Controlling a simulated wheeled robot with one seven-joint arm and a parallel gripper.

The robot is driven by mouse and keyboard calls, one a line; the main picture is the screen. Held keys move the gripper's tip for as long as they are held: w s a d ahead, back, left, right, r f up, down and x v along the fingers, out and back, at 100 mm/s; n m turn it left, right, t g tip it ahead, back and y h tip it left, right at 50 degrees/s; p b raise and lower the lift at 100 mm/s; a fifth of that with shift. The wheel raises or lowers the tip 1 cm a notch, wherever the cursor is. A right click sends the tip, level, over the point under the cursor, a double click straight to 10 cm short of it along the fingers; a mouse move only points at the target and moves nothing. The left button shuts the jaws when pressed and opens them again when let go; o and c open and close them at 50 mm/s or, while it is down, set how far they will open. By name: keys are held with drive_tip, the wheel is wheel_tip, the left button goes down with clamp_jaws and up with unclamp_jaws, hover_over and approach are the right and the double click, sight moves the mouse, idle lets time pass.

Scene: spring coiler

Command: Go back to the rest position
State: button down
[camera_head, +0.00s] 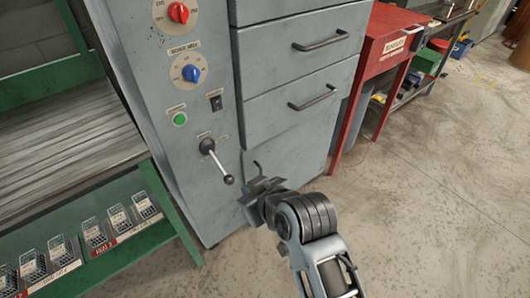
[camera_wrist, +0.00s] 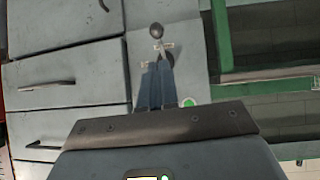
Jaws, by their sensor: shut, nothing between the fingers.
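My gripper (camera_head: 254,182) is shut and empty in front of the grey cabinet (camera_head: 275,130), at its lower drawers in the head view. In the wrist view the two fingers of my gripper (camera_wrist: 157,75) lie together and point at the cabinet's control panel. A lever with a black ball knob (camera_head: 229,180) sticks out from the panel just left of my gripper. The lever's knob (camera_wrist: 156,30) also shows just beyond the fingertips in the wrist view. I cannot tell whether the fingers touch the lever.
The panel carries a red knob (camera_head: 178,12), a blue knob (camera_head: 191,73), a green button (camera_head: 180,119) and a black switch (camera_head: 216,102). A green bench (camera_head: 150,190) with small labelled boxes stands left. A red cabinet (camera_head: 385,45) stands behind right. The concrete floor (camera_head: 440,190) at right is clear.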

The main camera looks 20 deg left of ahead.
drive_tip(key=s+d+f+m+t+h, duration=0.2)
drive_tip(key=s+d+f+m, duration=0.1)
drive_tip(key=s+d, duration=0.6)
drive_tip(key=s+d+f+m+t+h, duration=0.1)
drive_tip(key=s+d+f+m+t, duration=0.25)
drive_tip(key=s+d, duration=0.65)
drive_tip(key=s+d+r+m+t+h, duration=0.2)
drive_tip(key=s+d+r+m+h, duration=0.2)
drive_tip(key=s+d+r, duration=1.1)
drive_tip(key=shift+s+d+r+t+h, duration=0.3)
drive_tip(key=shift+s+d+r+t, duration=0.15)
drive_tip(key=shift+s, duration=0.45)
